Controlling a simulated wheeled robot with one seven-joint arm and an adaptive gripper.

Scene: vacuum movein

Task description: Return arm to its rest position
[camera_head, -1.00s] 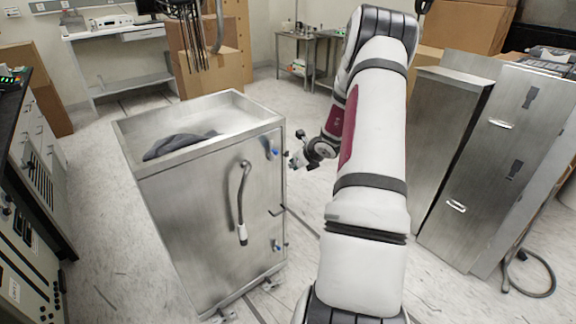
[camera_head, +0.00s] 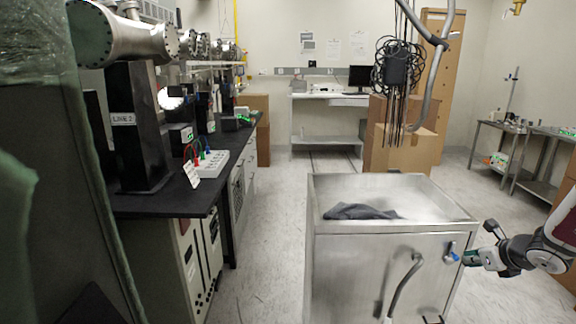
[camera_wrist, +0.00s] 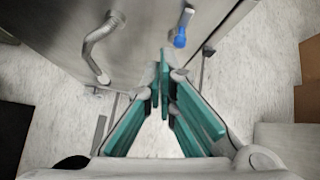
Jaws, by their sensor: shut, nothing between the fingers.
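My gripper (camera_head: 470,258) is at the right of the head view, with the forearm running out of the right edge. It is beside the upper blue-handled valve (camera_head: 452,252) on the front of the steel cabinet (camera_head: 345,258). In the wrist view, the teal fingers of my gripper (camera_wrist: 163,66) meet at their tips, with nothing between them. The blue handle (camera_wrist: 180,38) shows just beyond them, and a gap seems to separate them. A curved metal pipe handle (camera_wrist: 97,47) is left of the fingertips. Most of my arm is out of the head view.
A dark cloth (camera_head: 360,212) lies in the cabinet's recessed top. A black-topped bench (camera_head: 185,195) with instruments stands at left. Cardboard boxes (camera_head: 400,150) and hanging cables are behind the cabinet. A steel table (camera_head: 535,165) is at back right. Pale floor is open between bench and cabinet.

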